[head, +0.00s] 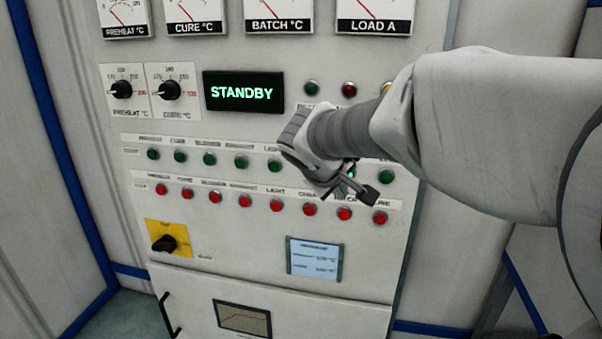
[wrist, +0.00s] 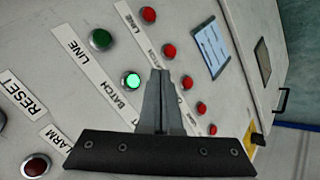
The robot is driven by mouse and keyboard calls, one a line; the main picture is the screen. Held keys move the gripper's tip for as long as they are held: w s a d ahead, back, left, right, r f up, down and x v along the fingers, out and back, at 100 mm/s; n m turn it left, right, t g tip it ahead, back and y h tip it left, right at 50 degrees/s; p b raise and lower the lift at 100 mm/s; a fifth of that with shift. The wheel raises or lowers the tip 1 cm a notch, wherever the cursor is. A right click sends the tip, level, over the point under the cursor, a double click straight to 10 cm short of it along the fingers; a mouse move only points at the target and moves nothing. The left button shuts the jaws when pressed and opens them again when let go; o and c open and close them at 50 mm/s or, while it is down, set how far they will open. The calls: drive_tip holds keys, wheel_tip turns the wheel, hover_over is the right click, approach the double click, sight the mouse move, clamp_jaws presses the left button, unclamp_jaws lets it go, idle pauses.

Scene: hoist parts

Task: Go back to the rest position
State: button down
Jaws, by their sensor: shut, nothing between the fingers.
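My gripper (head: 350,190) is in front of the right part of a white control panel (head: 230,130), over the rows of buttons. It is shut and empty. In the wrist view the closed fingers (wrist: 160,75) point at the panel, just right of a lit green button (wrist: 131,82) beside the label BATCH. Whether the fingertips touch the panel cannot be told. My arm comes in from the right and hides part of the panel's right side.
The panel carries gauges along the top, a STANDBY display (head: 243,91), green buttons (head: 209,159), red buttons (head: 245,201), a yellow-backed rotary switch (head: 165,242) and a small blue screen (head: 314,258). A door handle (head: 168,315) sticks out low on the left.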

drive_tip(key=s+f+m+g+y, duration=0.1)
drive_tip(key=s+f+m+y, duration=0.1)
drive_tip(key=s, duration=1)
drive_tip(key=s+d+f+m+g+y, duration=0.1)
drive_tip(key=s+m, duration=0.3)
drive_tip(key=s, duration=0.9)
drive_tip(key=shift+f+y, duration=0.7)
drive_tip(key=shift+f, duration=0.1)
drive_tip(key=shift+s+d+m, duration=0.1)
drive_tip(key=shift+d+m, duration=0.15)
drive_tip(key=shift+m, duration=0.05)
